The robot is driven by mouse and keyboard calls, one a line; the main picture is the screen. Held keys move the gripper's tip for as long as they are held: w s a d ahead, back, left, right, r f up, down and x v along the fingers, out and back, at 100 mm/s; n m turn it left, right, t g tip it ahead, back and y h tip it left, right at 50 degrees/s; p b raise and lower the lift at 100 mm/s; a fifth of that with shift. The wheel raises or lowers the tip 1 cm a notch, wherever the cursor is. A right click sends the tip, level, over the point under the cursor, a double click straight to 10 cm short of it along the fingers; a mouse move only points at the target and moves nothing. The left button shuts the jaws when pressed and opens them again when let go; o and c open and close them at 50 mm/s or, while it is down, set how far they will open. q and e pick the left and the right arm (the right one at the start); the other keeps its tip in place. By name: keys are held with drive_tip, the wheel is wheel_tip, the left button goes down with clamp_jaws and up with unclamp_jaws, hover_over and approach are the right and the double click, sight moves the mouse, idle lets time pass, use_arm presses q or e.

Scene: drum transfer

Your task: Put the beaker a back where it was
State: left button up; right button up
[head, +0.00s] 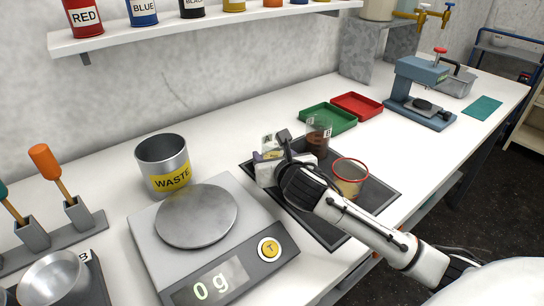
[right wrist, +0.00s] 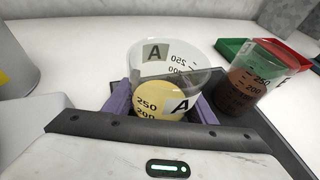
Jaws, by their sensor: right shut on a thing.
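Beaker A (right wrist: 165,85) is clear glass with a black letter A and something yellow inside. My right gripper (right wrist: 160,105) is shut on it, with a purple finger on each side. In the head view my right gripper (head: 266,160) is over the left part of the dark mat (head: 328,242) and hides most of beaker A. I cannot tell whether the beaker touches the mat. My left gripper is out of view.
A beaker with dark brown contents (head: 318,138) stands at the mat's back, and a red-rimmed beaker with tan contents (head: 349,178) stands to the right. The scale (head: 195,225), reading 0 g, and WASTE can (head: 163,160) are left. Green (head: 330,115) and red (head: 357,105) trays lie behind.

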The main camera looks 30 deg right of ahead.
drive_tip(key=shift+r, duration=0.1)
drive_tip(key=o, duration=1.2)
drive_tip(key=shift+f, duration=0.2)
drive_tip(key=shift+r, duration=0.2)
drive_tip(key=p+v, duration=0.1)
drive_tip(key=v, duration=1.1)
drive_tip(key=shift+s, duration=0.1)
